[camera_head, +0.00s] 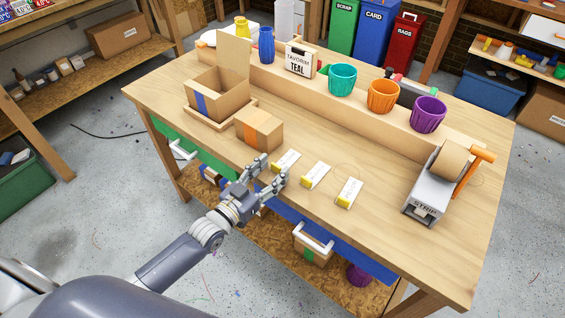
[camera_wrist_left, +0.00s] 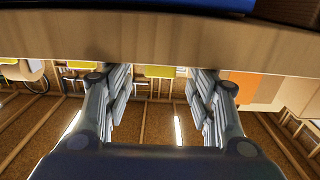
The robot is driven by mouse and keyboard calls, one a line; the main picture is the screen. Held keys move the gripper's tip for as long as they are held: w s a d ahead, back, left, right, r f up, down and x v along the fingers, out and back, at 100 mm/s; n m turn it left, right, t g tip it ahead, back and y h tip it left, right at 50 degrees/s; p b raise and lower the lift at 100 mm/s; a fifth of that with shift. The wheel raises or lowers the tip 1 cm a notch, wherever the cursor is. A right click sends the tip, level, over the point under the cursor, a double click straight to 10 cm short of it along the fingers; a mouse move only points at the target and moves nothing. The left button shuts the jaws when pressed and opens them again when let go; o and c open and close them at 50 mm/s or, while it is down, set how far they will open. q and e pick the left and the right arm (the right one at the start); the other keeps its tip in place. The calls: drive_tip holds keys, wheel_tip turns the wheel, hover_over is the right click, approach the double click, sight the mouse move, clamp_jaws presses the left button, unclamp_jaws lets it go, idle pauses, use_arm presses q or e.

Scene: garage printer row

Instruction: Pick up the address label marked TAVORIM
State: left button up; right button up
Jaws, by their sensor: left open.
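Three white address labels with yellow ends lie in a row on the workbench: a left one (camera_head: 288,159), a middle one (camera_head: 316,174) and a right one (camera_head: 349,191). Their print is too small to read, so I cannot tell which is marked TAVORIM. My left gripper (camera_head: 272,169) is open and empty at the bench's front edge, its fingers on either side of the left label's yellow end. In the left wrist view a yellow label end (camera_wrist_left: 160,71) shows between the spread fingers, just past the bench edge. My right gripper is not in view.
A closed box with an orange stripe (camera_head: 259,129) stands just left of the labels. An open carton (camera_head: 218,97) is behind it. A card reading TEAL (camera_head: 300,60), cups and a strip dispenser (camera_head: 428,195) stand farther back and right. Bare bench lies right of the labels.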

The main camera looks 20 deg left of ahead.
sight(286, 159)
use_arm(q)
drive_tip(key=x, duration=0.2)
drive_tip(key=shift+w+d, duration=0.1)
drive_tip(key=shift+w, duration=0.2)
drive_tip(key=c, duration=0.8)
drive_tip(key=shift+c, duration=0.2)
